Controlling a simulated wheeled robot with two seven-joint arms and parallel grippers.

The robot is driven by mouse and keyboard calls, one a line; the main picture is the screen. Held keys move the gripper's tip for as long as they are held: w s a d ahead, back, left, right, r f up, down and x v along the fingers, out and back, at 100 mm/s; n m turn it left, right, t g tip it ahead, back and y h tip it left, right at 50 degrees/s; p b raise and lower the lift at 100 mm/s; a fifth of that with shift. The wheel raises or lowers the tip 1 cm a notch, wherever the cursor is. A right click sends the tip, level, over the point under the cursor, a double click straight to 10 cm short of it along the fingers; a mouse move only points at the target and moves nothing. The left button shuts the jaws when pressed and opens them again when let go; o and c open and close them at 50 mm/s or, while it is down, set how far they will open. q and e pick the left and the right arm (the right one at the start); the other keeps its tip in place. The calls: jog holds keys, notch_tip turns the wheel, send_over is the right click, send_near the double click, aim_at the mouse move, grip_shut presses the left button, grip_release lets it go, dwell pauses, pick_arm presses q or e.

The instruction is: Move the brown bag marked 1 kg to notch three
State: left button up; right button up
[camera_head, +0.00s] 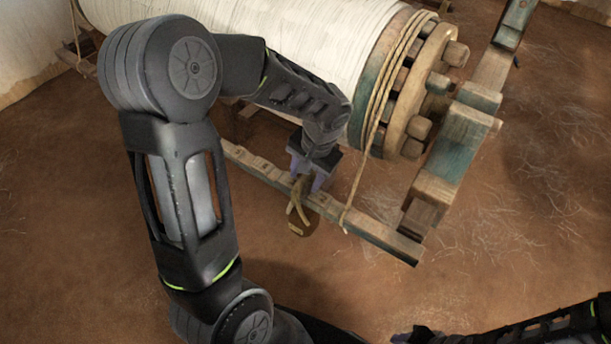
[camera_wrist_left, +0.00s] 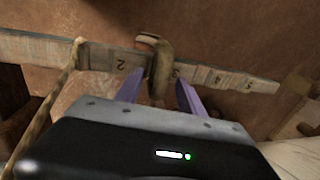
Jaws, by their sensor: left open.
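The brown bag (camera_head: 302,225) hangs at the notched wooden beam (camera_head: 385,238), with a paler curved strap over it. In the left wrist view the bag (camera_wrist_left: 158,68) is at the beam (camera_wrist_left: 100,53), right of the mark 2 and beside a partly hidden mark that looks like 3. Marks 4 and 5 show further right. My left gripper (camera_head: 308,180) is open just above the beam. Its purple fingers (camera_wrist_left: 160,95) stand on either side of the bag, with gaps visible. The 1 kg marking cannot be read. My right gripper (camera_head: 415,336) is partly visible at the bottom edge.
A cord (camera_head: 363,170) runs from the large white warp roller (camera_head: 310,45) down to the beam; it meets the beam left of mark 2 in the left wrist view (camera_wrist_left: 62,85). A wooden post (camera_head: 455,145) stands at the beam's right end.

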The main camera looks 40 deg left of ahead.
pick_arm(q)
notch_tip(320, 180, up, 7)
jog(key=d, duration=0.1)
jog(key=shift+p, duration=0.45)
pick_arm(e)
jog(key=shift+r, duration=0.55)
pick_arm(q)
jog(key=shift+d+f, duration=0.1)
jog(key=shift+f, duration=0.05)
